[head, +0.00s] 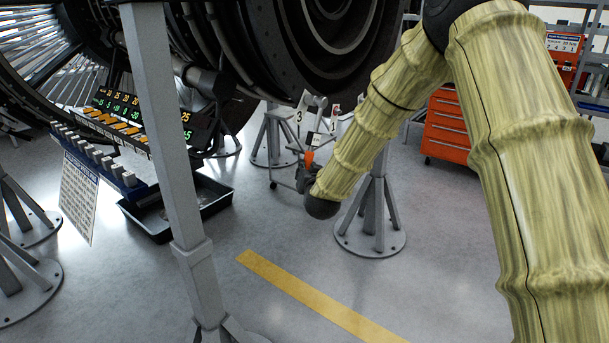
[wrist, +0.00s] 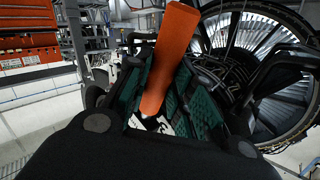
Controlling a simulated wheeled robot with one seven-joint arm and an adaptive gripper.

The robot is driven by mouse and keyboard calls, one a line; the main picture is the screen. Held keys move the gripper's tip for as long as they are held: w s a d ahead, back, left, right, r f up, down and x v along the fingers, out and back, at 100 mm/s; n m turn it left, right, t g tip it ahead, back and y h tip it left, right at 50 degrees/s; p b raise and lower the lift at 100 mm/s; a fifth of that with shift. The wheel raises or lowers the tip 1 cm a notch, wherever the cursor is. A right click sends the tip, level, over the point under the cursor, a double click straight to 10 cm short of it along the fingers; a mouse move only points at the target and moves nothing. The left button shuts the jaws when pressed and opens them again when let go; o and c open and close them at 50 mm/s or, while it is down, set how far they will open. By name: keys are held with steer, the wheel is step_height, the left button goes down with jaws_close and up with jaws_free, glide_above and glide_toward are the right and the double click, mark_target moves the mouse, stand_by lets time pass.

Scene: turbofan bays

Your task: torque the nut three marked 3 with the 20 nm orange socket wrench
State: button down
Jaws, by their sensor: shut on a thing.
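My gripper (head: 307,172) is at the end of the arm, below the engine, and is shut on the orange socket wrench (head: 309,158). In the wrist view the wrench's orange handle (wrist: 170,55) stands up between the green-padded fingers of my gripper (wrist: 163,98). A white tag marked 3 (head: 299,116) hangs by the engine's underside, just above my gripper. The nut itself is too small or hidden to make out. The working end of the wrench is not clear in either view.
A second tag (head: 335,112) hangs right of the 3. A grey engine stand (head: 371,235) is near my gripper, and a grey post (head: 165,150) rises at left. A tool rack (head: 100,165) stands behind it, above a black tray (head: 215,199). An orange cabinet (head: 447,128) is at right.

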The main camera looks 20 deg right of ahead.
steer(key=shift+w+d+f+t+b, duration=0.2)
steer(key=shift+w+d+t+b, duration=0.1)
steer(key=shift+w+d+b, duration=0.15)
steer(key=shift+w+d+f+n+t+b, duration=0.2)
steer(key=shift+w+d+n+b, duration=0.15)
steer(key=shift+b, duration=0.25)
steer(key=shift+w+d+f+n+t+b, duration=0.15)
steer(key=shift+w+d+n+t+b, duration=0.1)
steer(key=shift+d+b, duration=0.25)
steer(key=shift+s, duration=0.15)
steer(key=shift+a, duration=0.1)
steer(key=shift+s+a+r+m+g+p, duration=0.4)
steer(key=shift+s+a+m+g+p, duration=0.2)
steer(key=shift+a+p, duration=0.3)
steer(key=shift+d, duration=0.15)
